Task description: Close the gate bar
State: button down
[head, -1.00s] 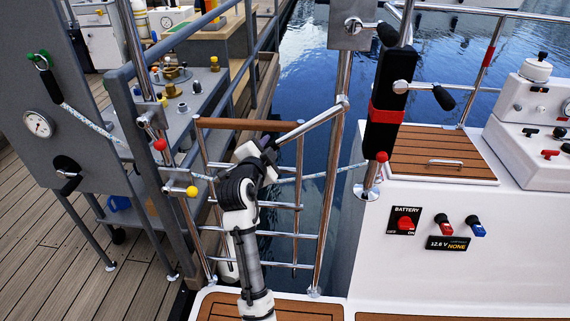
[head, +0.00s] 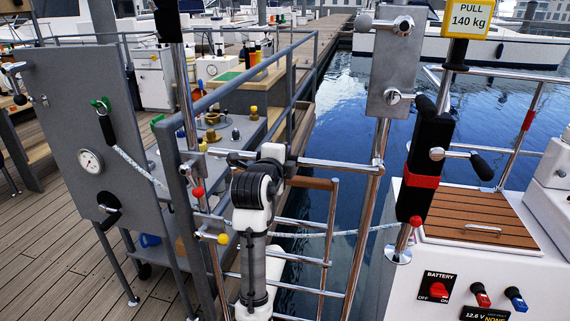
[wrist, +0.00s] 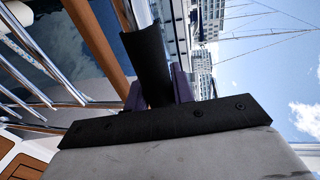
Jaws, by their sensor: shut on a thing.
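The gate bar (head: 335,164) is a chrome tube hinged at the chrome post (head: 369,215) on the right. It spans nearly level across the gap towards the left post (head: 176,95). My gripper is shut on its black grip (wrist: 148,65); in the wrist view the purple fingers of my gripper (wrist: 158,88) stand on either side of the grip. In the head view my wrist hides part of the bar, and its dark far end lies close to a metal bracket (head: 190,166) on the left post. I cannot tell whether they touch.
A slatted chrome gate with a wooden top rail (head: 312,183) stands below the bar, with a rope (head: 340,232) across it. A red knob (head: 198,192) and a yellow knob (head: 223,238) sit by the left post. A black lever unit (head: 428,150) stands right. Water lies behind.

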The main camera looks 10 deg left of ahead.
jog(key=c, duration=1.5)
grip_release()
jog(key=shift+f, duration=0.1)
jog(key=s+r, duration=0.1)
jog(key=s, duration=0.3)
jog(key=s+b, duration=0.1)
jog(key=s, duration=0.4)
jog(key=s+r, duration=0.1)
jog(key=s, duration=0.3)
jog(key=shift+s+a+r+b, duration=0.25)
jog(key=shift+a+r+b, duration=0.05)
jog(key=shift+a+r, duration=0.05)
